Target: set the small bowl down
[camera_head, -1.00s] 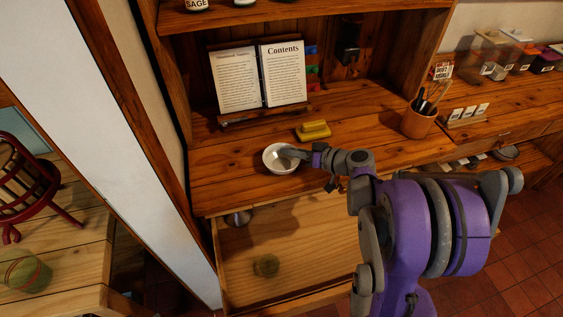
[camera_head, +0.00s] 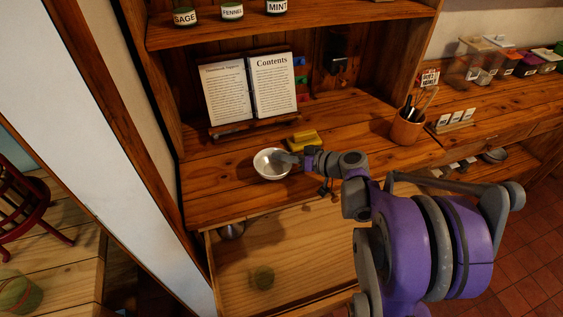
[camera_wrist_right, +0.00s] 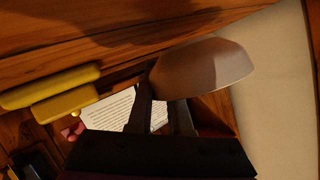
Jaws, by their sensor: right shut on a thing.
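The small bowl (camera_head: 270,166) is white-grey and round, near the front left of the wooden counter (camera_head: 220,193). My right gripper (camera_head: 291,159) is shut on the bowl's right side. In the right wrist view the bowl (camera_wrist_right: 203,68) shows side-on, pinched between the dark fingers (camera_wrist_right: 165,100). In the head view the bowl looks upright, at or just above the counter; I cannot tell if it touches. My left gripper is not in view.
A yellow block-like object (camera_head: 302,139) lies just behind the gripper. An open book (camera_head: 250,92) stands at the back. An open drawer (camera_head: 290,245) below holds a metal item (camera_head: 231,231) and a round greenish item (camera_head: 263,277). A pen cup (camera_head: 407,127) stands to the right.

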